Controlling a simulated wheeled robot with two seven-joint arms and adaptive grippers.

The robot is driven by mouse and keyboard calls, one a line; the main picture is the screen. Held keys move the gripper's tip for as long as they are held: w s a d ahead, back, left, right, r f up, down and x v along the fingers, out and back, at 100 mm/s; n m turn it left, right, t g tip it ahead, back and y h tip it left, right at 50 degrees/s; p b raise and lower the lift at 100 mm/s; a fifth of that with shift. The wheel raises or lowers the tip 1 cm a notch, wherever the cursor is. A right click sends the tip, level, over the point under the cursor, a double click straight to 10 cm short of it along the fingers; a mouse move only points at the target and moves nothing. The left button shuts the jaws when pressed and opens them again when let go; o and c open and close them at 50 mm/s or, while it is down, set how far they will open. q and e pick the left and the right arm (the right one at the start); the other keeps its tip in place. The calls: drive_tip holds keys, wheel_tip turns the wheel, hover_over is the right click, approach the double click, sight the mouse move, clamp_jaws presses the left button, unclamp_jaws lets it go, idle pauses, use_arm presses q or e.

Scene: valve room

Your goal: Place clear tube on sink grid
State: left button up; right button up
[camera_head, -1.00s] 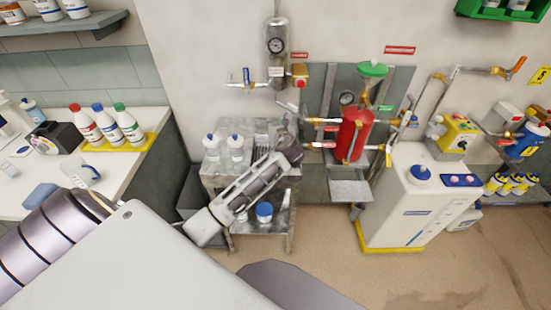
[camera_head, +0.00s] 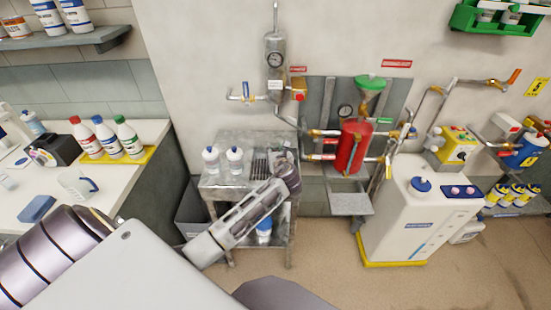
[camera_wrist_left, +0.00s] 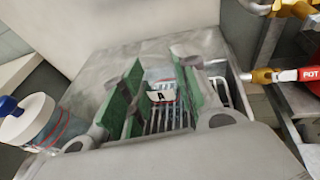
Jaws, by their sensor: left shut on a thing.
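The clear tube (camera_wrist_left: 160,76) shows between the green-padded fingers of my left gripper (camera_wrist_left: 160,92) in the left wrist view. It is see-through and has a white label marked "A". My left gripper is shut on it. The sink grid (camera_wrist_left: 150,124), with dark parallel slots, shows just behind and below the tube in the wrist view. In the head view the grid (camera_head: 259,164) lies in the metal cart top, beside my left wrist, which hides part of the cart. Whether the tube touches the grid cannot be told. My right gripper is not in view.
Two white bottles with blue caps (camera_head: 235,160) stand on the metal cart, left of the grid. A red cylinder (camera_head: 351,146) and pipes with valves are on the wall to the right. A white machine (camera_head: 415,215) stands on the floor at the right.

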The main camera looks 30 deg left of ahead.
use_arm(q)
drive_tip(key=shift+f, duration=1.85)
drive_tip(key=shift+f, duration=0.1)
drive_tip(key=o, duration=1.1)
drive_tip(key=shift+v, duration=6.05)
